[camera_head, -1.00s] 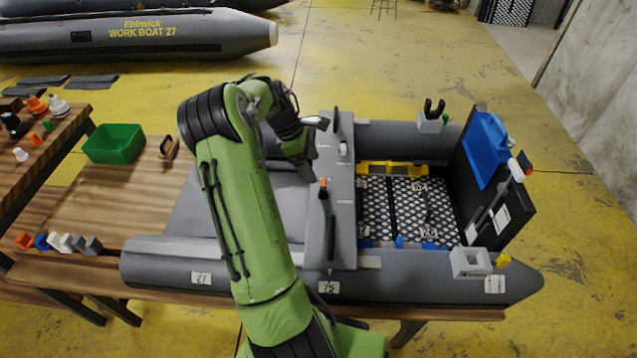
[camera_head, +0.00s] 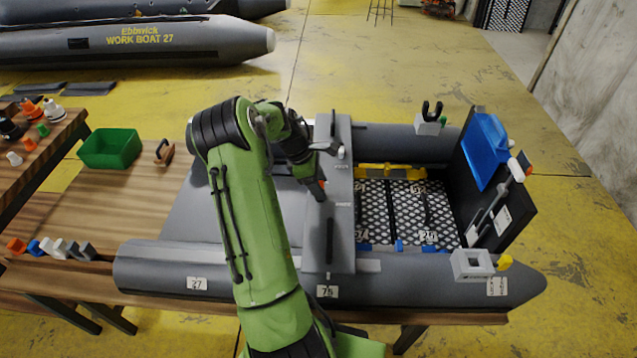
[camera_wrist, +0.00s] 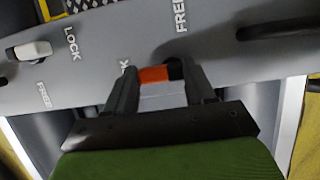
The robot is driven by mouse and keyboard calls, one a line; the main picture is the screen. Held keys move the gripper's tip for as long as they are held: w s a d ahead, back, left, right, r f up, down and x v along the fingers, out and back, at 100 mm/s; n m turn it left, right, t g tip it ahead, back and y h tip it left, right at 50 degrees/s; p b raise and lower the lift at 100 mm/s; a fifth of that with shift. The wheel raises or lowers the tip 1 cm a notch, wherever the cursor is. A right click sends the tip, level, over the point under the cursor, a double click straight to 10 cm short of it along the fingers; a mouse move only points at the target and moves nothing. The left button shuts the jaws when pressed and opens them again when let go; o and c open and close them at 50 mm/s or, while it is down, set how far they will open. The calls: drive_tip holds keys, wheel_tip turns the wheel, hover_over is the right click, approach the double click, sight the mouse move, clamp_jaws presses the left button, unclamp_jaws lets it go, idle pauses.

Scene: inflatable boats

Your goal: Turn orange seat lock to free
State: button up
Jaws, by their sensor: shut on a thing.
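The orange seat lock (camera_wrist: 154,75) is a small lever with an orange part and a dark end, on the grey boat seat (camera_wrist: 100,40). In the wrist view my gripper (camera_wrist: 160,80) has one finger on each side of it, shut on it. A FREE label (camera_wrist: 181,16) stands above the lever, and a partly hidden label ending in K (camera_wrist: 123,70) is beside the left finger. The exact angle of the lever is hard to tell. In the head view my gripper (camera_head: 314,180) reaches down to the seat, and the orange tip (camera_head: 322,184) barely shows.
A white seat lock (camera_wrist: 30,50) with its own LOCK and FREE labels is on the same seat. A dark handle (camera_wrist: 275,30) is to the right. The grey boat (camera_head: 420,290) lies on a wooden table, with a green bin (camera_head: 110,148) at left.

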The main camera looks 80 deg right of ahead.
drive_tip(key=shift+r+m, duration=0.1)
drive_tip(key=shift+m, duration=0.2)
drive_tip(key=shift+s+d+m+y+p, duration=0.1)
drive_tip(key=shift+m+y+p, duration=0.2)
drive_tip(key=shift+m+p, duration=0.3)
drive_tip(key=shift+s+d+m+y+p, duration=0.1)
drive_tip(key=shift+m+y+p, duration=0.2)
drive_tip(key=shift+m+p, duration=0.3)
drive_tip(key=m+y+p, duration=0.1)
drive_tip(key=m, duration=0.1)
drive_tip(key=m+y+p, duration=0.1)
drive_tip(key=m, duration=0.2)
drive_tip(key=shift+s+m, duration=0.3)
drive_tip(key=shift+s, duration=0.1)
drive_tip(key=m, duration=0.1)
drive_tip(key=m+t+y, duration=0.1)
drive_tip(key=m, duration=0.2)
drive_tip(key=shift+s+a+m+t, duration=0.1)
drive_tip(key=shift+s+m+t, duration=0.15)
drive_tip(key=shift+m+t, duration=0.05)
drive_tip(key=m, duration=0.1)
drive_tip(key=m+t, duration=0.1)
drive_tip(key=m, duration=0.1)
drive_tip(key=m+y, duration=0.1)
drive_tip(key=shift+s+a+m+t, duration=0.2)
drive_tip(key=shift+s+m+t, duration=0.05)
drive_tip(key=shift+m+t, duration=0.05)
drive_tip(key=o, duration=1)
drive_tip(key=p+v, duration=0.4)
drive_tip(key=v, duration=0.8)
